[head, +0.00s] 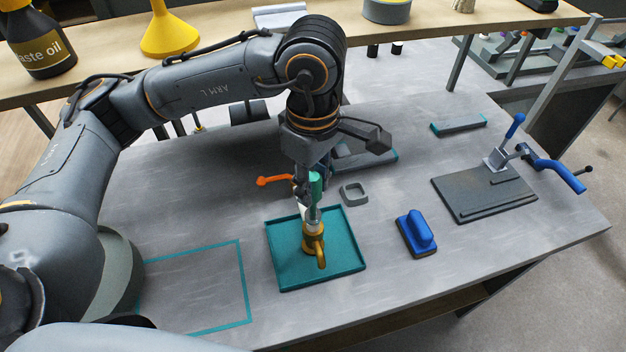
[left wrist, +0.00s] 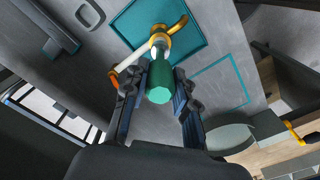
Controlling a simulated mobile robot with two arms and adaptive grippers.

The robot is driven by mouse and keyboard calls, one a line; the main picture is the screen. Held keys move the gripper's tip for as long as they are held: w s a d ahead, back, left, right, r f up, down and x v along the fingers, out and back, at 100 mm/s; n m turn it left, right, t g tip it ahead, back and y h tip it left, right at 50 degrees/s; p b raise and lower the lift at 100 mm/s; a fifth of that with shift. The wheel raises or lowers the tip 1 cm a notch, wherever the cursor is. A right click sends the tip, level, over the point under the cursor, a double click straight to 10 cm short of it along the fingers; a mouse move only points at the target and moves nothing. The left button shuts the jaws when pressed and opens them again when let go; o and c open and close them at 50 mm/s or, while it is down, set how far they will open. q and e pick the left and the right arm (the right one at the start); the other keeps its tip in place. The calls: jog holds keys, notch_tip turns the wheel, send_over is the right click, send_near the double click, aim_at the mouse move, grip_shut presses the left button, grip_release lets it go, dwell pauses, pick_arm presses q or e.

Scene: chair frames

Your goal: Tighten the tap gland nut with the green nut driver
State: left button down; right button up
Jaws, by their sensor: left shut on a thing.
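The brass tap (head: 315,243) stands upright in the teal tray (head: 350,262). Its curved spout also shows in the left wrist view (left wrist: 178,25). My left gripper (head: 308,192) is shut on the green handle of the nut driver (head: 316,187), which it holds upright above the tap. The green handle fills the space between the fingers in the left wrist view (left wrist: 160,82). The driver's lower end meets the top of the tap; the gland nut is hidden there, so I cannot tell how it sits. My right gripper is not in view.
A blue-handled block (head: 416,234) and a dark plate with a clamp (head: 483,190) stand to the right. The teal-outlined area (head: 200,285) at the left is bare.

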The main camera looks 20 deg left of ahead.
pick_arm(q)
jog(key=shift+r+p, duration=0.85)
jog(key=shift+r, duration=1.45)
